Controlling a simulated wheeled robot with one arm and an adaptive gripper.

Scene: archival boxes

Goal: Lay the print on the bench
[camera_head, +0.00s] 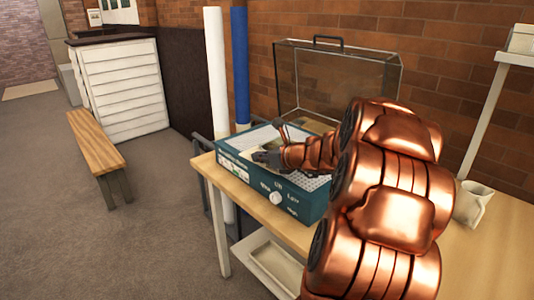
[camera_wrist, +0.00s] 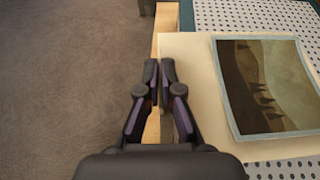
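The print (camera_wrist: 266,85) is a brown and olive landscape picture with a pale blue border, on a cream sheet. It lies over the perforated top of a teal box (camera_head: 254,183), and the cream sheet's left part reaches past the box's side. The workbench (camera_head: 236,205) carries the box. A low wooden bench (camera_head: 95,140) stands on the floor at left.
A clear case with a handle (camera_head: 335,80) stands behind the box. White (camera_head: 217,80) and blue (camera_head: 240,65) rolls stand upright beside the workbench. A cream container (camera_head: 473,204) is at right. A tray (camera_head: 277,266) sits under the workbench. The floor around the low bench is clear.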

